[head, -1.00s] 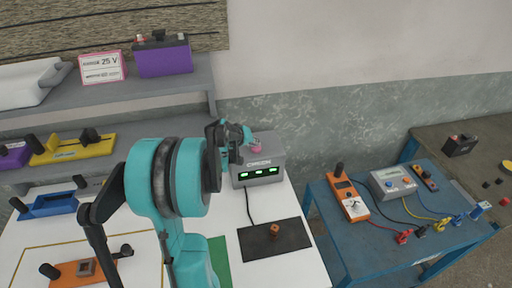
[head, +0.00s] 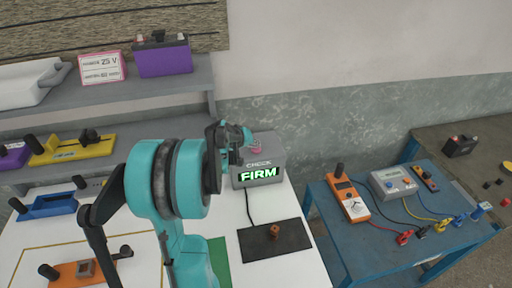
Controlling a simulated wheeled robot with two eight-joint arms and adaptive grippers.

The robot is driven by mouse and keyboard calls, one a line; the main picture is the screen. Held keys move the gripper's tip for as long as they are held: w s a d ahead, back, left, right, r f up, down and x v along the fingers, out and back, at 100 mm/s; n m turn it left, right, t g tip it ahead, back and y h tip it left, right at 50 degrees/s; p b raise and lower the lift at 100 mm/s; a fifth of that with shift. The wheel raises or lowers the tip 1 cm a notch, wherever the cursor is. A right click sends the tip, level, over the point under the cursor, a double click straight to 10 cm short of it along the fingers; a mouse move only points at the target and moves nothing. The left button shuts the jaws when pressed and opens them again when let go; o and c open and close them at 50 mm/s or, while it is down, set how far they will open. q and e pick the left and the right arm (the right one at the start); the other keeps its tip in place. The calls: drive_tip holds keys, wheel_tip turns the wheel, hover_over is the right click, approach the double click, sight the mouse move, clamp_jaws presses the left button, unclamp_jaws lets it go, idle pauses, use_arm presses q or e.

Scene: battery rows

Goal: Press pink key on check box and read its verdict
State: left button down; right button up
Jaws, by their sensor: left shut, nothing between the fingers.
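The grey check box (head: 270,163) stands at the back of the white table, with the word CHECK above its display. The display (head: 259,177) reads FIRM in green letters. The pink key (head: 256,149) is on top of the box. My left gripper (head: 247,137) is shut and empty, with its tips just above and beside the pink key; I cannot tell whether they touch it. My right gripper is not in view.
A dark mat (head: 262,243) with a small brown block (head: 275,231) lies in front of the box, joined by a cable. A blue table (head: 340,238) with meters and leads stands to the right. Shelves (head: 185,82) with a purple battery (head: 164,58) are at back left.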

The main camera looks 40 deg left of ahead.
use_arm(q)
drive_tip(key=shift+r, duration=0.2)
wheel_tip(320, 180, up, 6)
drive_tip(key=p, duration=0.4)
drive_tip(key=shift+p, duration=0.3)
idle(0.6)
